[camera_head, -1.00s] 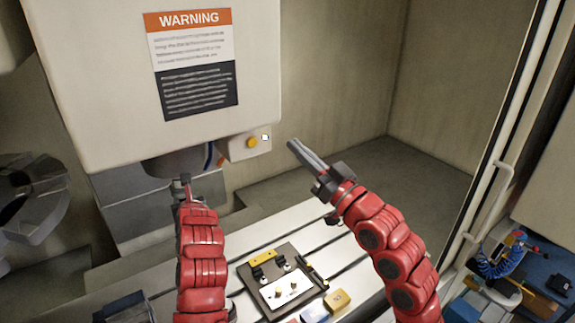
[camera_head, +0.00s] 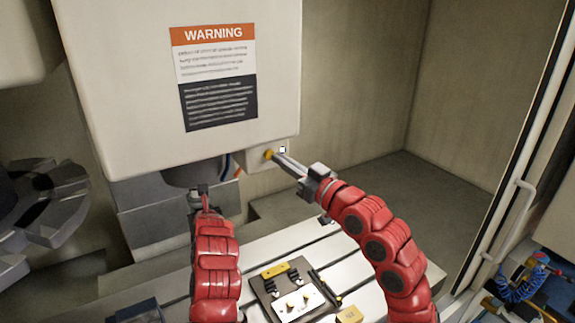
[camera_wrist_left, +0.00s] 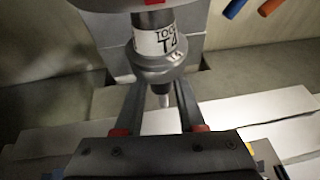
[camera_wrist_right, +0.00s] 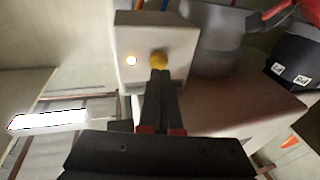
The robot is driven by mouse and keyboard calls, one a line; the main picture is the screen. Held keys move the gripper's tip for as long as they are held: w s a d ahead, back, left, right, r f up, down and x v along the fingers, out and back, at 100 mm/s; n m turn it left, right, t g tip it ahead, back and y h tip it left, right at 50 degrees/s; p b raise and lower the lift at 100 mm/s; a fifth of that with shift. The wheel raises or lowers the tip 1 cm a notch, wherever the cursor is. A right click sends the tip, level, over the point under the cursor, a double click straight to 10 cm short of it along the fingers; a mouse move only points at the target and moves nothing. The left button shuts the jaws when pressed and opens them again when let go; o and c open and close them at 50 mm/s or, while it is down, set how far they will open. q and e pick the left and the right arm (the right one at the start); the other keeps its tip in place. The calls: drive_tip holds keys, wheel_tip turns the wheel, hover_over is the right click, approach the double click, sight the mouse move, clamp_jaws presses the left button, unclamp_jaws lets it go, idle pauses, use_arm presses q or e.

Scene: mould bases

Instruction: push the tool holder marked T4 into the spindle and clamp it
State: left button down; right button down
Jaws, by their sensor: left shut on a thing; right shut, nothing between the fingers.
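The tool holder marked T4 (camera_wrist_left: 152,42) is upright between the fingers of my left gripper (camera_wrist_left: 157,98), which is shut on it. In the head view my left gripper (camera_head: 203,190) is just below the dark spindle (camera_head: 193,174). My right gripper (camera_head: 277,157) is shut and empty, its tips at the yellow button (camera_wrist_right: 158,58) on the pale box. A small light (camera_wrist_right: 131,60) glows beside the button.
The machine head with a WARNING label (camera_head: 214,80) hangs above both arms. A grey tool carousel (camera_head: 45,205) stands at the left. A dark fixture plate (camera_head: 262,292) with several small parts lies on the slotted table below. The machine's door frame (camera_head: 500,180) is at the right.

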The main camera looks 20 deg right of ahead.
sight(200, 200)
use_arm(q)
drive_tip(key=shift+r, duration=2.8)
idle(1.0)
use_arm(e)
drive_tip(key=shift+w+a+r, duration=0.1)
drive_tip(key=shift+w+a, duration=0.05)
drive_tip(key=shift+w, duration=0.55)
idle(0.9)
use_arm(q)
drive_tip(key=shift+a+r, duration=0.1)
use_arm(e)
drive_tip(key=s+d, duration=0.1)
drive_tip(key=s, duration=0.5)
idle(0.7)
drive_tip(key=shift+d, duration=0.1)
use_arm(q)
drive_tip(key=shift+c, duration=2.1)
unclamp_jaws()
drive_tip(key=shift+s+f, duration=0.15)
drive_tip(key=shift+f, duration=0.05)
use_arm(e)
drive_tip(key=shift+s, duration=0.1)
